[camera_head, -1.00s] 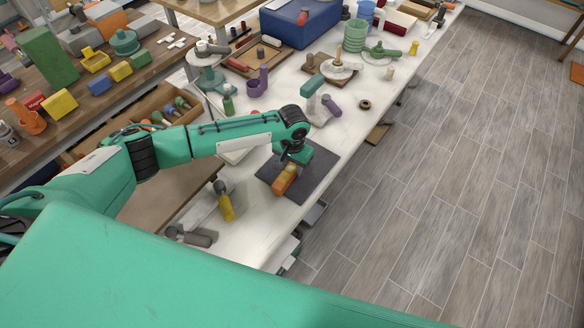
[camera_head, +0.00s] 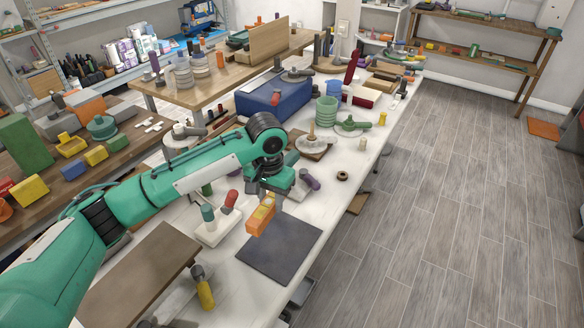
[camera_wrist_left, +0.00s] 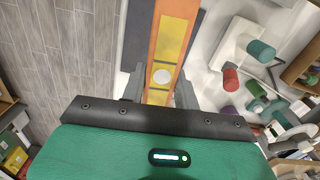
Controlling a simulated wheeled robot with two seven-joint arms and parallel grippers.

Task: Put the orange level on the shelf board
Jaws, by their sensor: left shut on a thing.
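The orange level (camera_head: 259,220) is an orange bar with a yellow face. My left gripper (camera_head: 268,197) is shut on it and holds it, seemingly above the far left corner of the dark grey mat (camera_head: 280,251). In the left wrist view the level (camera_wrist_left: 172,40) runs up between the fingers of my left gripper (camera_wrist_left: 162,88), with a white round spot on its yellow face. A wooden rack with shelf boards (camera_head: 473,58) stands far off at the top right; its upper boards carry several small things. My right gripper is not in view.
The white bench is crowded: a white block with coloured handles (camera_head: 218,229), a yellow-handled tool (camera_head: 204,290), green stacked rings (camera_head: 325,112) and a blue box (camera_head: 273,97). A brown board (camera_head: 140,275) lies at lower left. The wood floor (camera_head: 440,190) on the right is largely clear.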

